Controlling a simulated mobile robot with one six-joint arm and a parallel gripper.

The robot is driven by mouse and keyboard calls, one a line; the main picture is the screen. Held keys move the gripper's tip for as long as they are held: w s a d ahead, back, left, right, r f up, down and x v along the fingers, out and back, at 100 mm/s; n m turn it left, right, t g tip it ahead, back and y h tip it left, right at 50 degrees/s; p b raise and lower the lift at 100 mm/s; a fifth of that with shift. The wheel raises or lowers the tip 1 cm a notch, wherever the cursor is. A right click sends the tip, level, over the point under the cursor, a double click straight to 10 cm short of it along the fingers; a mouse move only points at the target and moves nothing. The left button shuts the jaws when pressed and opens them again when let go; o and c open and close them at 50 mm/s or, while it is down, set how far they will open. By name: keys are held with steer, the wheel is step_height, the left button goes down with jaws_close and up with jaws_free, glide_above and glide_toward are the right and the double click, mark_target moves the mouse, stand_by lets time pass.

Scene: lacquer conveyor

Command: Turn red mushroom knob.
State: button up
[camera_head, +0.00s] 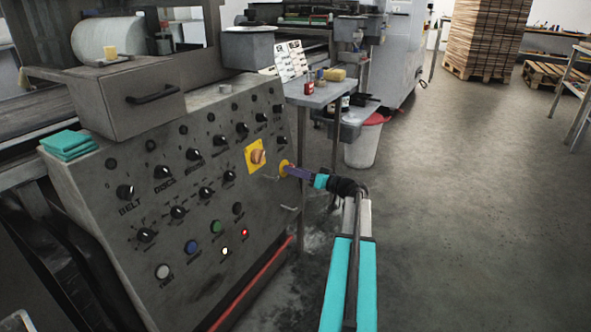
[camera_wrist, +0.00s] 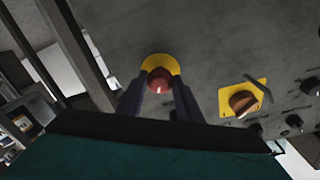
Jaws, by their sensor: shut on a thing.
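The red mushroom knob (camera_wrist: 160,79) sits on a round yellow plate (camera_wrist: 160,62) on the grey control panel. In the wrist view my gripper (camera_wrist: 160,88) has one dark finger on each side of the knob and is shut on it. In the head view my gripper (camera_head: 291,171) reaches the right end of the panel at the yellow plate (camera_head: 283,167). The red knob itself is hidden there behind the fingers.
An orange rotary switch on a yellow square plate (camera_head: 249,148) is just left of my gripper. The panel (camera_head: 120,240) carries several black knobs and coloured buttons. A small side table (camera_head: 318,95) with bottles stands behind. The floor to the right is open.

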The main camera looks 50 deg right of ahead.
steer(key=shift+a+m+p, duration=0.1)
steer(key=shift+m+p, duration=0.25)
steer(key=shift+m, duration=0.65)
steer(key=o, duration=1)
steer(key=shift+o, duration=0.2)
steer(key=shift+s, duration=0.1)
steer(key=s+d+p, duration=0.2)
steer(key=s+p, duration=0.1)
steer(key=s, duration=1)
steer(key=shift+s+r, duration=0.2)
steer(key=shift+s, duration=0.05)
